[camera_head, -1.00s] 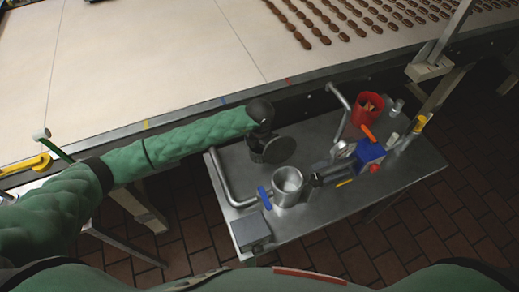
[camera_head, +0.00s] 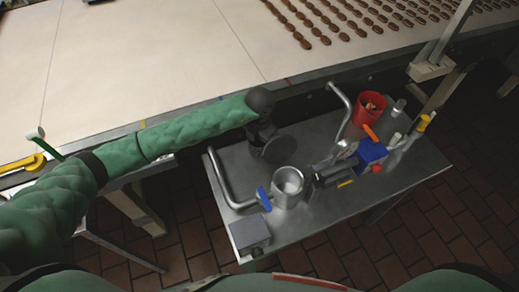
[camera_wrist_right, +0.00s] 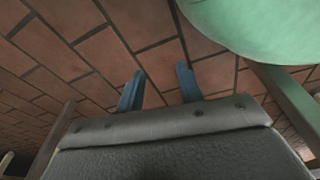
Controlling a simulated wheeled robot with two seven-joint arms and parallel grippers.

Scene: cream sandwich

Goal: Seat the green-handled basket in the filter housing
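The filter housing (camera_head: 288,197) is an open metal cylinder on the steel cart, with a blue valve handle (camera_head: 264,199) at its left. A dark round disc (camera_head: 281,149), like a lid, is tilted just behind it. My left gripper (camera_head: 259,146) points down at the disc's left edge; its fingers are hidden or too dark to tell whether they grip it. A thin green handle (camera_head: 54,147) with a pale round end shows at the far left; no basket body is clear there. My right gripper (camera_wrist_right: 160,88) is open and empty over the brick floor in the right wrist view.
The cart (camera_head: 313,214) also carries bent pipes, a grey box (camera_head: 250,233), a dark clamp-like part (camera_head: 322,178), a blue box (camera_head: 371,152) and a red container (camera_head: 369,108). The conveyor (camera_head: 150,60) runs behind. A yellow tool (camera_head: 25,165) lies far left.

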